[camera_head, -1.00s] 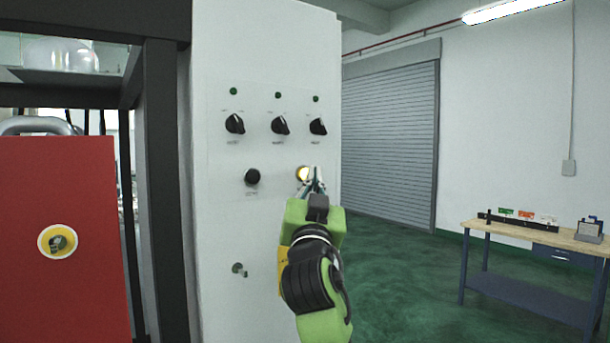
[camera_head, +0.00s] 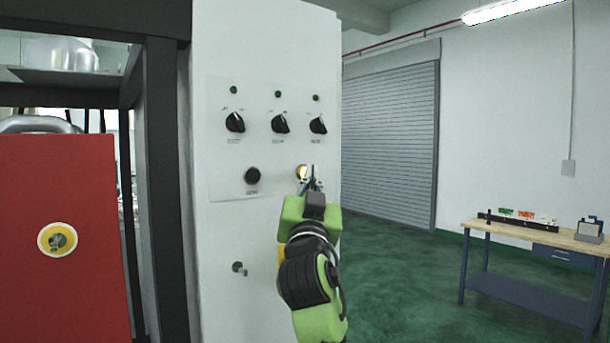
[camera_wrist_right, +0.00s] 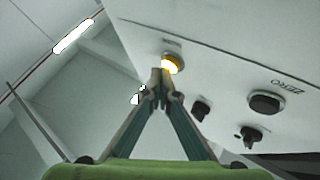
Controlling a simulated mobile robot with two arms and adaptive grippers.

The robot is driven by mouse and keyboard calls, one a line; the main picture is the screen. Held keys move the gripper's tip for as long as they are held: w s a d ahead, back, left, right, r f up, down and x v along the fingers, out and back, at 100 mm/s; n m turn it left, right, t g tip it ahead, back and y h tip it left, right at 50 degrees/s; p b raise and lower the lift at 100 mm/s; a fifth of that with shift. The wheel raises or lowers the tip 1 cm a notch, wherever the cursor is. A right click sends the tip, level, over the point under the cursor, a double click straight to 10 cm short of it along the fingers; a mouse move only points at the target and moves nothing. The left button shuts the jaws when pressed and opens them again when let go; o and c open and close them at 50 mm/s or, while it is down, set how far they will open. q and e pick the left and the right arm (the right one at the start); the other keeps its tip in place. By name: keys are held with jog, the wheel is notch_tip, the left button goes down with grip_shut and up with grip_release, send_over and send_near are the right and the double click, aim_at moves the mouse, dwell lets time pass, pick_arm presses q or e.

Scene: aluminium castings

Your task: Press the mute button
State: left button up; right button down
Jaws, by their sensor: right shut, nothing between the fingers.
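A lit yellow-white button (camera_head: 302,173) sits at the lower right of the white cabinet's control panel. It also shows glowing in the right wrist view (camera_wrist_right: 172,64); its label is too small to read. My right gripper (camera_head: 312,184) is shut and empty, with its fingertips right at this button. In the right wrist view, the fingertips (camera_wrist_right: 161,74) overlap the button's near edge; I cannot tell if they touch it. A black round button (camera_head: 252,176) is to the left on the same panel. My left gripper is not in view.
Several black knobs (camera_head: 279,124) with green lamps above them are on the panel. A keyed switch (camera_head: 239,268) sticks out lower down. A red panel (camera_head: 62,200) stands at the left, and a workbench (camera_head: 530,236) at the right. The green floor between is clear.

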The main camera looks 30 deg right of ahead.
jog(key=shift+w, duration=0.45)
dwell(0.7)
jog(key=shift+s, duration=0.8)
jog(key=s, duration=0.5)
jog(key=shift+d, duration=0.2)
jog(key=shift+f, duration=0.1)
dwell(0.9)
